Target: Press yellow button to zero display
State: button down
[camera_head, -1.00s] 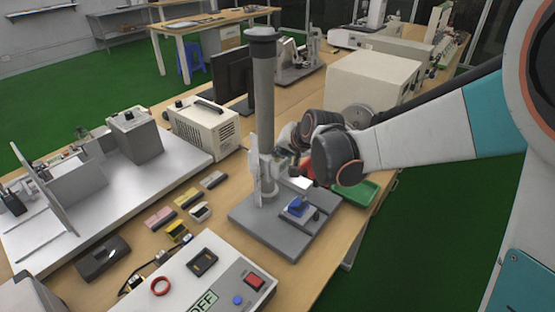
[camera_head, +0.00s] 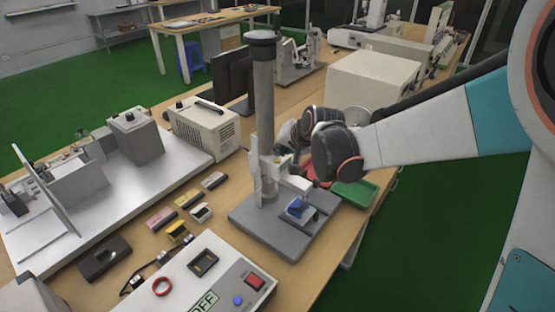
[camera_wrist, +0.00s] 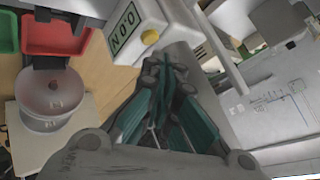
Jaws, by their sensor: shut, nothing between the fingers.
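The yellow button (camera_wrist: 150,37) is a small round knob on the front of a white gauge body, beside a green display (camera_wrist: 124,28) with dark characters, seen turned. In the head view the white gauge (camera_head: 297,183) is on the stand with a grey column (camera_head: 264,110), and a small yellow spot shows on it. My gripper (camera_wrist: 165,65) has teal fingers that are shut and empty. In the wrist view its tips appear just below the button; I cannot tell whether they touch it. In the head view my wrist is right of the column and hides most of the fingers.
The stand's grey base (camera_head: 250,222) carries a blue fixture (camera_head: 297,207). A red tray (camera_wrist: 55,35) and a green tray (camera_head: 355,193) lie close to the right. A control box (camera_head: 215,265) stands in front. A beige box (camera_head: 372,78) stands behind.

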jog(key=shift+r, duration=0.15)
notch_tip(320, 180, up, 5)
jog(key=p, duration=0.3)
jog(key=shift+p, duration=0.35)
jog(key=s+d+r+n+h, duration=0.1)
jog(key=s+d+r, duration=0.2)
jog(key=s+d, duration=0.3)
jog(key=s+d+r+n+h, duration=0.1)
jog(key=s+d+r, duration=0.25)
jog(key=s, duration=0.45)
jog(key=s+d+f+h, duration=0.1)
jog(key=s+d, duration=0.3)
jog(key=s, duration=0.4)
jog(key=s+d+f+n+g+h, duration=0.1)
jog(key=s+d+f, duration=0.1)
jog(key=s+d, duration=0.3)
jog(key=s, duration=0.4)
jog(key=shift+s+f, duration=0.15)
